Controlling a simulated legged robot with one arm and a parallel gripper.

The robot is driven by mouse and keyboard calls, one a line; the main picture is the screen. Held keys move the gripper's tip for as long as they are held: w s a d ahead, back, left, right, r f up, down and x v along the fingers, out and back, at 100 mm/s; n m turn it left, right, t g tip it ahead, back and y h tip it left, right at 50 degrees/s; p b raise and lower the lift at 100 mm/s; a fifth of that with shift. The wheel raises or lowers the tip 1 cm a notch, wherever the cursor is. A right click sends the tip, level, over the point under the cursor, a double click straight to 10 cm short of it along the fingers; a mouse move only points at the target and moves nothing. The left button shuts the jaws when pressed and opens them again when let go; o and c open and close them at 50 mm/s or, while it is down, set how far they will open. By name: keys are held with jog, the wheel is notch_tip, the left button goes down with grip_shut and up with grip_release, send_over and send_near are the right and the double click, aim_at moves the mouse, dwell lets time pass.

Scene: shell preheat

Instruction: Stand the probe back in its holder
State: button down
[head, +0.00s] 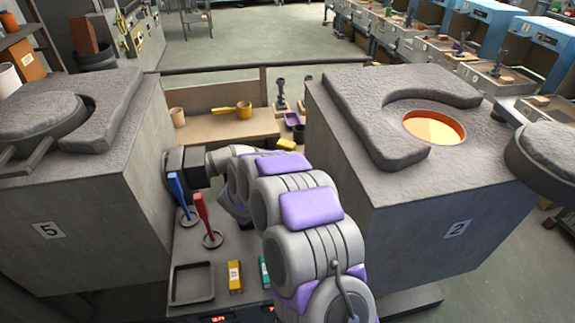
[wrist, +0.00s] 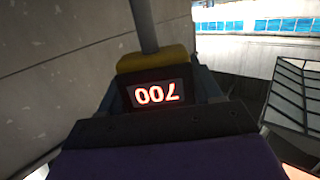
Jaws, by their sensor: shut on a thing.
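In the head view my gripper (head: 180,163) is dark, beside the left furnace block and beyond the blue-handled tool (head: 177,190); I cannot make out the probe there. The blue-handled tool and a red-handled tool (head: 203,215) stand tilted in round stands on the bench. I cannot identify an empty holder; my arm hides part of the bench.
Furnace block 5 (head: 70,215) rises at left and block 2 (head: 440,230) at right, with a glowing opening (head: 434,128). The near bench holds an empty dark tray (head: 192,299), a yellow box (head: 235,277) and a teal box (head: 265,272). A low wooden bench (head: 217,129) stands beyond.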

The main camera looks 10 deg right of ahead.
jog(key=shift+m+g+h, duration=0.5)
jog(key=shift+h, duration=0.1)
jog(key=a+f, duration=0.3)
jog(key=shift+w+f, duration=0.15)
jog(key=shift+w, duration=0.05)
notch_tip(320, 180, down, 7)
jog(key=d+b, duration=0.2)
jog(key=b, duration=0.4)
jog(key=shift+a, duration=0.2)
